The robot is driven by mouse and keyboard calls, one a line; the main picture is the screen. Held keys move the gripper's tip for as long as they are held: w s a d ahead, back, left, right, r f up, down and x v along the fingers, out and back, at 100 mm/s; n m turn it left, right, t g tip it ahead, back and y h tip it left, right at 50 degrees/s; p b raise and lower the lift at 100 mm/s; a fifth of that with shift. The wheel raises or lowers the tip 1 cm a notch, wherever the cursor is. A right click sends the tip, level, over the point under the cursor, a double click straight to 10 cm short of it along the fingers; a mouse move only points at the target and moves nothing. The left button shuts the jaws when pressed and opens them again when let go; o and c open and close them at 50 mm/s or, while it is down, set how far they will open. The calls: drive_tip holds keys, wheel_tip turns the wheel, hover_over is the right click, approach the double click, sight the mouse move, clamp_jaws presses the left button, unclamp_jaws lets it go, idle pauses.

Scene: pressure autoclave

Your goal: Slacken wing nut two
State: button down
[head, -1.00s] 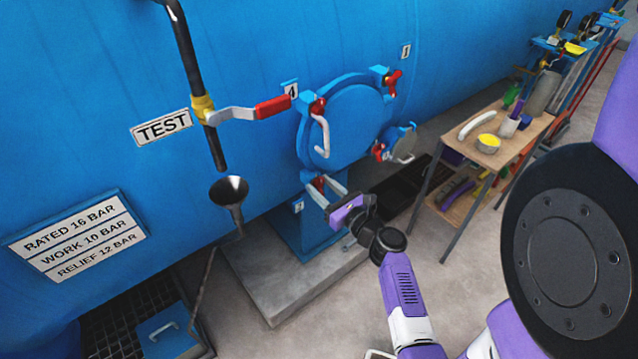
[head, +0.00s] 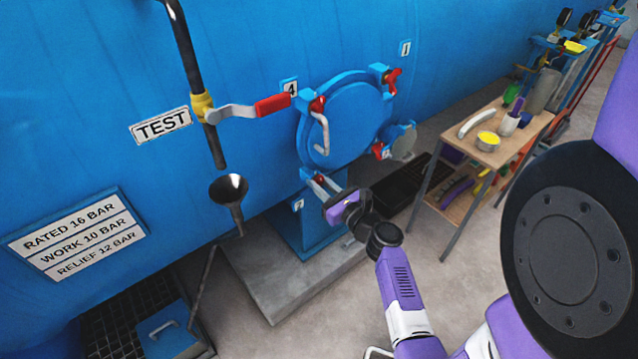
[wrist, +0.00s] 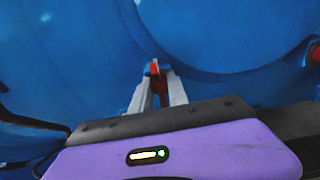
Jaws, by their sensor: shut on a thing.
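The round blue door (head: 350,115) on the vessel carries red wing nuts around its rim. The lower-left wing nut (head: 319,179) sits beside a small number plate (head: 298,205), whose digit is too small to read surely. My gripper (head: 322,183) is shut on this wing nut, with its pale fingers reaching up from the purple palm. The wrist view shows the red nut (wrist: 154,68) between the fingertips, partly hidden by them. Other wing nuts are at the upper left (head: 317,104), upper right (head: 392,80) and lower right (head: 379,150).
A white hook-shaped handle (head: 322,135) hangs on the door's left side. A red-handled valve lever (head: 272,105) and a funnel (head: 229,190) are to the left. A wooden trolley (head: 490,155) with tools stands at the right. Open floor lies in front of the plinth (head: 275,290).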

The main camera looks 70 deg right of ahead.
drive_tip(key=n+b, duration=0.3)
drive_tip(key=shift+f, duration=0.2)
drive_tip(key=n+b, duration=0.3)
drive_tip(key=n, duration=0.1)
drive_tip(key=shift+a+n+b, duration=0.1)
drive_tip(key=shift+n+b, duration=0.2)
drive_tip(key=shift+n, duration=0.1)
drive_tip(key=n+b, duration=0.2)
drive_tip(key=n, duration=0.1)
drive_tip(key=shift+n+b, duration=0.3)
drive_tip(key=shift+b, duration=0.05)
drive_tip(key=n+b, duration=0.3)
drive_tip(key=n, duration=0.1)
drive_tip(key=shift+n, duration=0.3)
drive_tip(key=n+b, duration=0.3)
drive_tip(key=shift+n, duration=0.3)
drive_tip(key=n+b, duration=0.3)
drive_tip(key=shift+n, duration=0.3)
drive_tip(key=n+b, duration=0.4)
drive_tip(key=n, duration=0.2)
drive_tip(key=shift+r, duration=0.1)
